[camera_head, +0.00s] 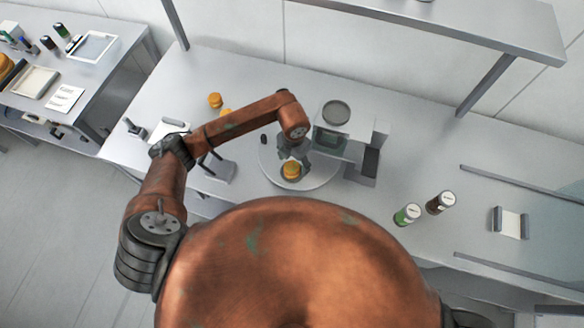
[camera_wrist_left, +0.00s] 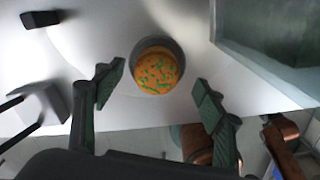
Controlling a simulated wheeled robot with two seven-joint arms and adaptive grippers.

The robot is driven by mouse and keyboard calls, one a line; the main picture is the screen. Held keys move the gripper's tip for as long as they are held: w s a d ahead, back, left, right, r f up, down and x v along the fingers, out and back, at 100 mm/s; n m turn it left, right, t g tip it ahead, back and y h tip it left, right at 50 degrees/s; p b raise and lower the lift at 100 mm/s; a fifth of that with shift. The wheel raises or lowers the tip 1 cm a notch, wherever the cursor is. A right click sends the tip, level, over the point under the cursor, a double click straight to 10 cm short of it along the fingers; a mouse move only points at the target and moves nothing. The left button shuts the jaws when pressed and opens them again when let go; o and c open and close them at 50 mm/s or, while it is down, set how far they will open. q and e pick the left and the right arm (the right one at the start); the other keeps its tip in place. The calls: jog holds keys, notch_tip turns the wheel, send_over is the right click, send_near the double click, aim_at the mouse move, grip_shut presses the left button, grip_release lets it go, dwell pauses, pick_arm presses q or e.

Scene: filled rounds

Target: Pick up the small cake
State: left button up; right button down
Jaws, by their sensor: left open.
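The small cake (camera_head: 291,170) is a round orange-yellow piece on a pale round plate (camera_head: 318,174), below the dispensing machine. In the left wrist view the cake (camera_wrist_left: 158,74) shows green flecks on top and a dark grey ring around its edge. My left gripper (camera_head: 292,154) is above and beside the cake, partly covering the plate. In the left wrist view my left gripper (camera_wrist_left: 158,95) is open and its two fingers are apart, with the cake ahead between them, not held. My right gripper is not in view.
The grey machine (camera_head: 364,162) with a glassy container stands close right of my left gripper. Two more orange rounds (camera_head: 215,99) lie behind my arm. A green-labelled bottle (camera_head: 407,214) and a dark bottle (camera_head: 440,202) stand to the right. The counter's back middle is clear.

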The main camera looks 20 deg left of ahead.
aim_at(292, 167)
pick_arm(q)
jog(key=shift+s+a+f+p, duration=0.1)
jog(key=shift+f+p, duration=0.25)
jog(key=shift+f, duration=0.8)
jog(key=shift+s+a+f+p, duration=0.1)
jog(key=shift+f+p, duration=0.2)
jog(key=shift+f, duration=0.8)
jog(key=c, duration=0.9)
jog(key=shift+w+r, duration=0.1)
jog(key=shift+r, duration=0.05)
